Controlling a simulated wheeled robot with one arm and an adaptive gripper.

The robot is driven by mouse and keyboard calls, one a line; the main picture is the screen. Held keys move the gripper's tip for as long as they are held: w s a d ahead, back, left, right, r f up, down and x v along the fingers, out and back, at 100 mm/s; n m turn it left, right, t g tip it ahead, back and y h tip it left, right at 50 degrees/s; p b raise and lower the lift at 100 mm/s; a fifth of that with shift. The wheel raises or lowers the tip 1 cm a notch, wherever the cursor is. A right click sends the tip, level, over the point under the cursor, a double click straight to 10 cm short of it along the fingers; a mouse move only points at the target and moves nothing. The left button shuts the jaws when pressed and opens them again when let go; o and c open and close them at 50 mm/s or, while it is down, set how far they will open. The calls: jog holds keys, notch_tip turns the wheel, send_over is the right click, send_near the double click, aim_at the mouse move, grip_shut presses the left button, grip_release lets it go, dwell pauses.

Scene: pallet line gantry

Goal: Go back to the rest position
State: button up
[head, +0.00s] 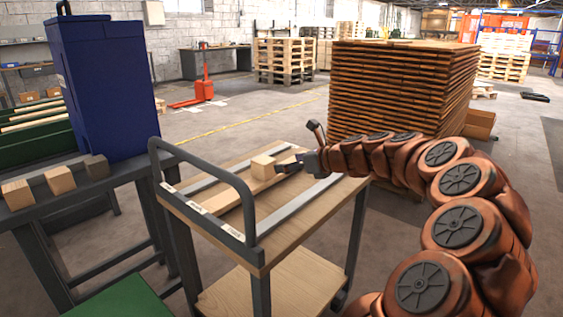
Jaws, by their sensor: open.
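My gripper (284,165) is open at the end of my orange-brown arm, low over the cart (310,250). Its fingertips are just right of a small pale wooden block (262,168). The block sits at the far end of a long wooden plank (235,193) lying on the cart's top. I cannot tell whether the fingers touch the block or the plank.
The cart has a grey push handle (205,148) on its left. A bench (60,205) at left holds several blocks (60,180) and a tall blue box (105,95). A tall stack of brown boards (395,90) stands behind my arm.

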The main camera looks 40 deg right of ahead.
jog(key=shift+s+d+r, duration=0.15)
jog(key=shift+s+r, duration=0.05)
jog(key=shift+s, duration=0.25)
dwell(0.3)
